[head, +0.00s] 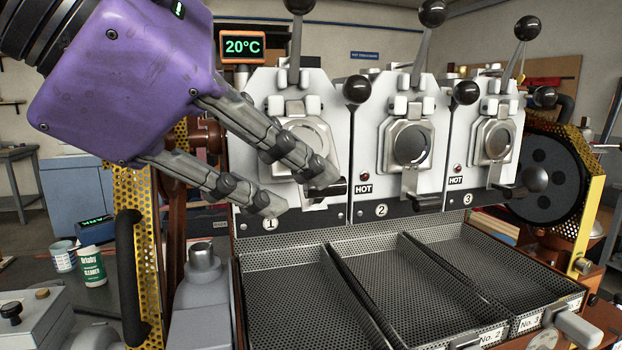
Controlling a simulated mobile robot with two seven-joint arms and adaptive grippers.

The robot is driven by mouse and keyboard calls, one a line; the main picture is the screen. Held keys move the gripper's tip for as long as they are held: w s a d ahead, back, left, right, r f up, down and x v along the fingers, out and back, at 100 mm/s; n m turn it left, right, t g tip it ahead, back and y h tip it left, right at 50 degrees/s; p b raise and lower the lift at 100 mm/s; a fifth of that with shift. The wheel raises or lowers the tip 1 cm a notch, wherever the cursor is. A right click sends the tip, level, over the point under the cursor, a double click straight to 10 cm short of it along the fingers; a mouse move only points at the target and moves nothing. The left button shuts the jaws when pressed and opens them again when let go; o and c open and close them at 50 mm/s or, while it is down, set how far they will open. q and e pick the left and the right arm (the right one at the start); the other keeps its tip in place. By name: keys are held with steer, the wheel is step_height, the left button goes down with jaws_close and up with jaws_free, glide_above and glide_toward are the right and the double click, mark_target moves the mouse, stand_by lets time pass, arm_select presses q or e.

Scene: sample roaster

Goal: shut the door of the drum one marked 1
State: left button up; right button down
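My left gripper (303,192), with a purple body and grey fingers, reaches in from the upper left across the front of the drum marked 1. Its two fingers are apart and nothing shows between them. The upper fingertip overlaps the black handle (361,189) below the drum 1 door; I cannot tell if they touch. The drum 1 door (316,134), a metal plate with a round middle, is partly hidden by the upper finger, and I cannot tell how far it stands open. The number 1 label (270,224) shows under the lower fingertip. My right gripper is not in view.
Drum doors 2 (410,143) and 3 (497,140) stand to the right, with black-knobbed levers above. Perforated trays (290,290) lie below the drums. A green-and-white bottle (92,267) and a tin (62,256) stand at left. A temperature display (242,47) reads 20°C.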

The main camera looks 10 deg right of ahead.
arm_select(q)
steer(key=v, duration=0.5)
